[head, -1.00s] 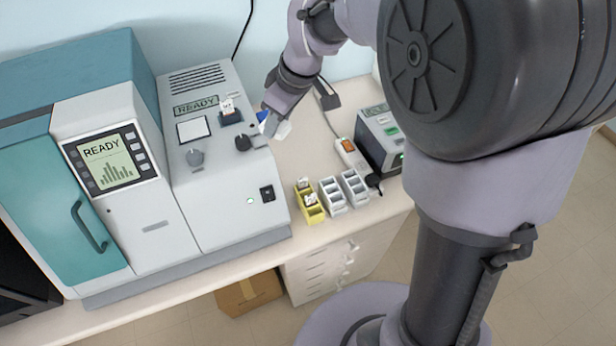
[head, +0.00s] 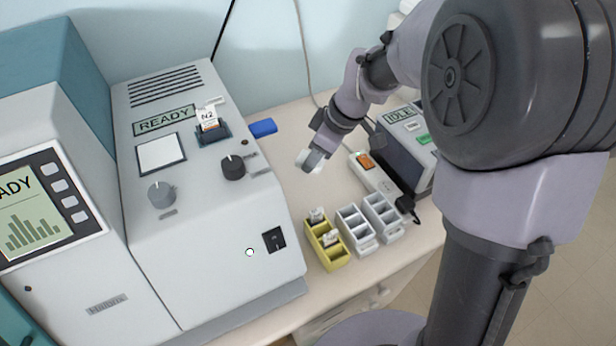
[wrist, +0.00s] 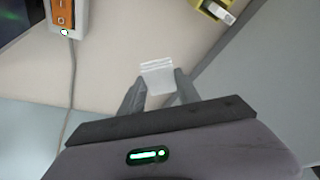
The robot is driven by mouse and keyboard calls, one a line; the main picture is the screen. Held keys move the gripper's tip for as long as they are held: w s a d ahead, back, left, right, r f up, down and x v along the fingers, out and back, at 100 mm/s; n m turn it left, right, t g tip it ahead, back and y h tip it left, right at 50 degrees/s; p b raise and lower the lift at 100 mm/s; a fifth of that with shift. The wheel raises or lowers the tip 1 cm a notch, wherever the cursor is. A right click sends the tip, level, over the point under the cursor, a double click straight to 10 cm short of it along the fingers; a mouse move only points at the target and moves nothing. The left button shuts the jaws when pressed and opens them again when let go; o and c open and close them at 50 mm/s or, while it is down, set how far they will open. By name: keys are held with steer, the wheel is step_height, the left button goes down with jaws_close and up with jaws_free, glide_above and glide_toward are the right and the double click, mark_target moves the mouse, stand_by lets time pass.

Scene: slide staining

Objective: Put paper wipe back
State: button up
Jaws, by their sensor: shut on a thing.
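My gripper (head: 311,160) is shut on a small white paper wipe (wrist: 157,76). In the wrist view the wipe is between the two fingertips (wrist: 158,90), its free edge pointing away from the gripper. In the head view the wipe (head: 303,158) shows as a white patch at the fingers, over the bench between the large machine and the power strip. I cannot tell how high it is above the bench. A blue flat item (head: 263,128) lies on the bench behind and left of the gripper.
The staining machine (head: 210,240) stands left, with a slide labelled N2 (head: 208,118) on top. A yellow rack (head: 332,258) with slides and two white racks (head: 357,240) stand in front. A power strip (head: 374,174) and a device reading IDLE (head: 405,140) are at right.

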mark_target(303, 191)
steer(key=shift+w+a+f+n, duration=0.2)
steer(key=shift+a+f+n, duration=0.4)
steer(key=shift+a, duration=0.1)
step_height(303, 191, down, 10)
steer(key=b, duration=0.4)
steer(key=shift+s+r, duration=0.1)
steer(key=shift+r, duration=0.1)
steer(key=shift+f, duration=0.2)
steer(key=o, duration=1.2)
steer(key=shift+r, duration=0.1)
